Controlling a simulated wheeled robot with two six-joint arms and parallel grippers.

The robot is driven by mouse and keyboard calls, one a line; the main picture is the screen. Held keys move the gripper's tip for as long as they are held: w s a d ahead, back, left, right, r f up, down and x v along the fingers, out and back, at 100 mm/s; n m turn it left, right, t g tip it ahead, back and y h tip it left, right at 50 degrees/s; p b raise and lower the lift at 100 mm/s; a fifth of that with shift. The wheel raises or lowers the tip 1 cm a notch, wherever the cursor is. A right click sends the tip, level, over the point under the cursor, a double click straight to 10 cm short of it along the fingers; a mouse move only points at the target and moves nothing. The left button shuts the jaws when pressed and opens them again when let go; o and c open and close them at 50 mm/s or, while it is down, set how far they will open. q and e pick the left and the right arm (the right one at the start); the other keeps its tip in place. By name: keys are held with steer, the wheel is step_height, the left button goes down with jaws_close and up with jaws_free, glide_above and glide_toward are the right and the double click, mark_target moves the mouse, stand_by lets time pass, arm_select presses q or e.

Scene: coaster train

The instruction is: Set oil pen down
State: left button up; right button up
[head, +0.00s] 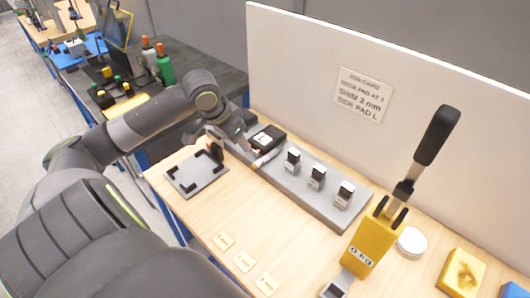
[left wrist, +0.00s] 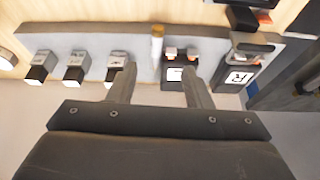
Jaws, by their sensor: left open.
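The oil pen (head: 266,158) looks like a short pale stick lying across the far-left part of the grey rail (head: 322,205). It also shows in the left wrist view (left wrist: 157,48), between the row of black-and-silver blocks and a labelled black piece. My left gripper (head: 243,143) is open above the rail's left end. In the left wrist view its two fingers (left wrist: 160,80) stand apart on either side of the pen's line, and neither visibly touches the pen. My right gripper is not in view.
Several blocks (head: 316,177) stand along the rail, with a black box (head: 267,138) at its left end. A grey plate with black corners (head: 197,173) lies left. A yellow lever tool (head: 368,245) stands right. A white board (head: 300,70) rises behind. Small cards lie in front.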

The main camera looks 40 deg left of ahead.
arm_select(q)
glide_above(256, 163)
steer(key=s, duration=0.3)
step_height(256, 163, down, 8)
steer(key=r, duration=0.1)
steer(key=shift+w+p+x, duration=0.15)
steer(key=shift+p+x, duration=0.35)
steer(key=shift+x, duration=0.8)
steer(key=shift+w+p+x, duration=0.1)
steer(key=shift+p+x, duration=0.35)
steer(key=shift+x, duration=0.9)
steer(key=shift+w+a+f, duration=0.1)
steer(key=shift+a+f, duration=0.05)
steer(key=shift+f, duration=0.1)
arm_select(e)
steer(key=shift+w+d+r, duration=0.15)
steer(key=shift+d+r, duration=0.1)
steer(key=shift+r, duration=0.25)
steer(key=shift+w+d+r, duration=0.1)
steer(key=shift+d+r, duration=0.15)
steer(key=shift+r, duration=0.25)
arm_select(q)
jaws_close()
